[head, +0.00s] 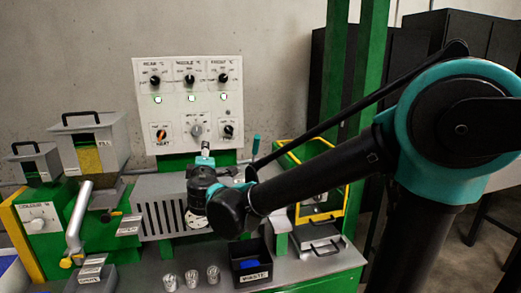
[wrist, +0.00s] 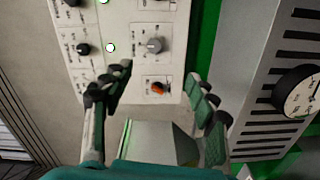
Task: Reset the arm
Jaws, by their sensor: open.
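My arm reaches in from the right in the head view, bent at a large teal-and-black joint, with its wrist in front of the grey slotted housing (head: 160,210). My gripper (wrist: 158,92) is open and empty in the wrist view, its two fingers wide apart. Between and beyond the fingers is the white control panel (wrist: 125,30), with its orange knob near the right finger. The panel also stands upright behind my wrist in the head view (head: 190,73). My fingers are mostly hidden by my wrist in the head view.
A black waste bin (head: 251,276) holding something blue stands at the front edge, beside several small clear cups (head: 191,279). Grey hoppers (head: 95,140) and a lever (head: 78,225) are at left. A yellow-edged frame (head: 320,215) and green posts (head: 335,70) are at right.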

